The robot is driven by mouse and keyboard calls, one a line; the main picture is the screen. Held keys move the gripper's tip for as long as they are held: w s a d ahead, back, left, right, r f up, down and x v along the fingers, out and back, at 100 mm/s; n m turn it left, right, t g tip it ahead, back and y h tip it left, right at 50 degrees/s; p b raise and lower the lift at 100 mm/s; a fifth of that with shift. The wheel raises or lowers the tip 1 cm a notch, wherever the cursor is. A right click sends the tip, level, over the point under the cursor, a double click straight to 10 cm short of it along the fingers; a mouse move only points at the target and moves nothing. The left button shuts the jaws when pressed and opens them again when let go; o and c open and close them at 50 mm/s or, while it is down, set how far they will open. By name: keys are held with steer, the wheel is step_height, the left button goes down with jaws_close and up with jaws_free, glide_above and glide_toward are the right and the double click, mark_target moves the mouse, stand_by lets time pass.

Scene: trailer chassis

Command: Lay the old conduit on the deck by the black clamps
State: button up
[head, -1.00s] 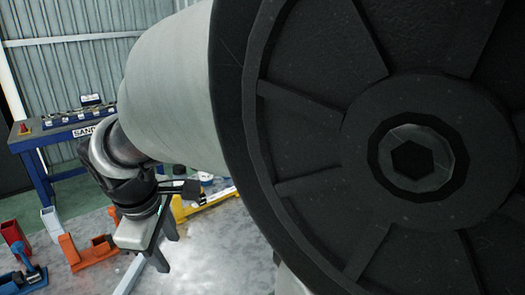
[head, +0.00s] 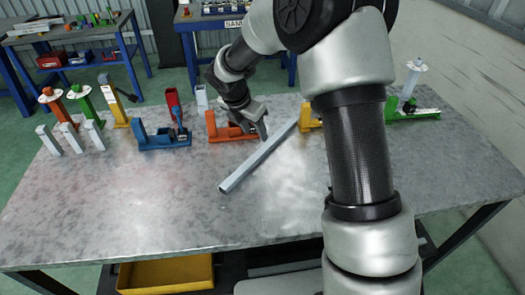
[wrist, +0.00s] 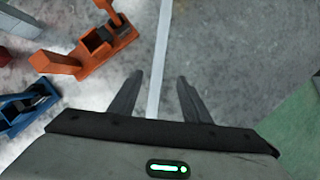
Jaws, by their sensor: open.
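A long pale grey square bar, which looks like the conduit (head: 250,163), lies flat and diagonally on the grey metal deck (head: 150,205). My gripper (head: 264,132) is open near the bar's far part, beside the orange fixture. In the wrist view the bar (wrist: 158,50) runs as a thin strip between the spread fingertips of my gripper (wrist: 158,82), with nothing gripped. I cannot tell how far the fingers are above it. No clamp in view is plainly all black; the coloured fixtures have dark parts.
An orange fixture (head: 220,128) stands just left of my gripper, a blue one (head: 160,138) further left. A yellow fixture (head: 309,117) is partly behind my arm; a green one (head: 410,112) is far right. Short grey posts (head: 70,137) stand at left. The front deck is clear.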

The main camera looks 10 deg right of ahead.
mark_target(263, 149)
steer(key=x, duration=1.1)
steer(key=shift+w+f, duration=0.15)
jaws_close()
step_height(263, 149, up, 18)
steer(key=p, duration=0.1)
steer(key=s+d+f+m+g+y+p, duration=0.1)
steer(key=s+f+m+g+p, duration=0.1)
steer(key=s+m, duration=0.7)
steer(key=s+d+f+m+g+y+p, duration=0.2)
steer(key=s+m, duration=0.7)
steer(key=m, duration=0.9)
step_height(263, 149, down, 2)
steer(key=g, duration=0.3)
steer(key=shift+d+g, duration=0.15)
steer(key=shift+g, duration=0.25)
